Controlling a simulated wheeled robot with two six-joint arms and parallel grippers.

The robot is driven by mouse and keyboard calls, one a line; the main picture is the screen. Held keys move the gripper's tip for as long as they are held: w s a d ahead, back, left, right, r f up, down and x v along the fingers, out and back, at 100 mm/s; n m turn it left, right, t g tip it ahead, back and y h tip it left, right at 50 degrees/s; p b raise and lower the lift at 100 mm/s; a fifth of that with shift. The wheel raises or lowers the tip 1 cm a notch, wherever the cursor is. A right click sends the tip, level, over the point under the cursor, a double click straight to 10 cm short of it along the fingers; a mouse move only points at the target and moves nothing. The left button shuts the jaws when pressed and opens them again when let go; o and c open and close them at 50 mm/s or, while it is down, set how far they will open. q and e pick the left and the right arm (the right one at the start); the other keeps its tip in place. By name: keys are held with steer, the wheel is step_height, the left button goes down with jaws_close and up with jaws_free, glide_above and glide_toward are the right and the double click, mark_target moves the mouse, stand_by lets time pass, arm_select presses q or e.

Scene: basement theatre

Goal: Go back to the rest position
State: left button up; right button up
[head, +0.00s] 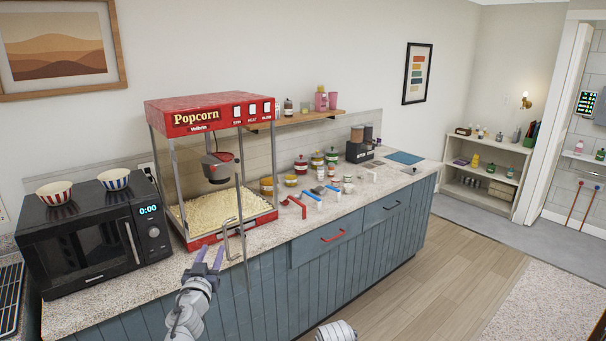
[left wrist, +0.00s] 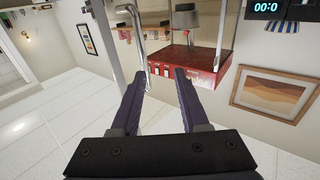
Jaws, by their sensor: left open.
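My left gripper (head: 210,251) is open and empty, in front of the counter, at the lower left of the head view. Its two purple fingers (left wrist: 158,76) stand apart in the left wrist view. Just beyond them is the bent metal handle (head: 234,238) of the popcorn machine's glass door; it also shows in the left wrist view (left wrist: 139,40). The door seems swung out past the counter's front edge. The red popcorn machine (head: 211,113) stands on the counter with popcorn in it. Part of my right arm (head: 337,332) shows at the bottom edge; its gripper is out of view.
A black microwave (head: 85,245) with two striped bowls stands left of the machine. Jars and red and blue utensils lie on the counter (head: 325,212) to the right. A drawer with a red handle (head: 333,236) is closed. The wooden floor (head: 430,275) is clear.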

arm_select(q)
steer(key=s+d+f+n+g+y, duration=0.1)
steer(key=s+d+f+g+y, duration=0.2)
steer(key=f, duration=0.4)
steer(key=s+d+f+n+g+y, duration=0.1)
steer(key=s+d+f+g, duration=0.2)
steer(key=f+g, duration=0.35)
steer(key=s+d+f+m+g+h, duration=0.2)
steer(key=s+d+f+m+g, duration=0.1)
steer(key=s+d, duration=0.5)
steer(key=s+d+f+m+g+h, duration=0.2)
steer(key=s+d+f+g, duration=0.4)
steer(key=s, duration=0.4)
steer(key=shift+d+m, duration=0.7)
steer(key=shift+d, duration=0.15)
steer(key=shift+s, duration=0.1)
